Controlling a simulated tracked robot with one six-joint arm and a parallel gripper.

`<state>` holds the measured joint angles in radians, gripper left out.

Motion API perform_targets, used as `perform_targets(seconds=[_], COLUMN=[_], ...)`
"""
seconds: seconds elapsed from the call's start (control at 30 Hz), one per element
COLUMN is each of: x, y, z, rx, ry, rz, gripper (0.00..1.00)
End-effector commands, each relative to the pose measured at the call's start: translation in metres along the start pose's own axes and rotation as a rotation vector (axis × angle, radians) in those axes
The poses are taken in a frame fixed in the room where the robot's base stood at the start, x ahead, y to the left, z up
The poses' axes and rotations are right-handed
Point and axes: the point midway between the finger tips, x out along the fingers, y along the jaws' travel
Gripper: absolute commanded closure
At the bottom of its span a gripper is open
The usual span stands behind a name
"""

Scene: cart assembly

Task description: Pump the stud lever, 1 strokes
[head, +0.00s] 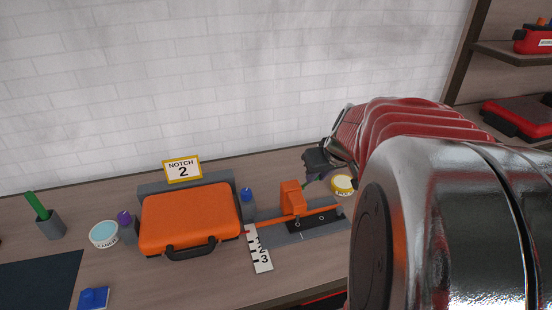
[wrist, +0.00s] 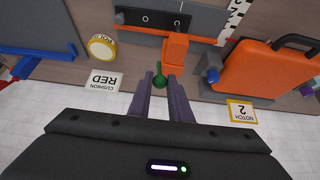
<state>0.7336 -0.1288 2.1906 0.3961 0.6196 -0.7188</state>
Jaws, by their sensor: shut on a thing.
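The stud lever's orange block (head: 292,198) stands on a dark base plate on the bench, right of the orange case. It also shows in the wrist view (wrist: 175,50). A small green handle (wrist: 159,80) shows just beside the orange block, between my fingertips. My gripper (wrist: 160,77) is shut on this green handle, with one purple-grey finger on each side. In the head view my gripper (head: 313,172) is right of and slightly above the orange block. My arm hides part of the bench on the right. The joint between handle and block is not clear.
The orange case (head: 190,220) lies left of the lever, with a "NOTCH 2" sign (head: 183,169) behind it. A white numbered scale (head: 259,250) lies beside the dark plate. A yellow-rimmed round tin (head: 343,184) and a "CUSHION RED" card (wrist: 103,82) are near my gripper.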

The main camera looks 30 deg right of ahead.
Motion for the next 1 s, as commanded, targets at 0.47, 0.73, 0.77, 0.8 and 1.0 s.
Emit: perform_targets(seconds=[0.47,0.73,0.77,0.8,1.0], x=[0.008,0.009,0.009,0.009,0.013], y=[0.000,0.000,0.000,0.000,0.000], z=[0.041,0.044,0.044,0.044,0.051], rx=[0.001,0.000,0.000,0.000,0.002], ry=[-0.005,-0.004,-0.004,-0.004,-0.005], rz=[-0.001,-0.001,-0.001,-0.001,-0.002], gripper=[0.96,0.97,0.97,0.97,0.96])
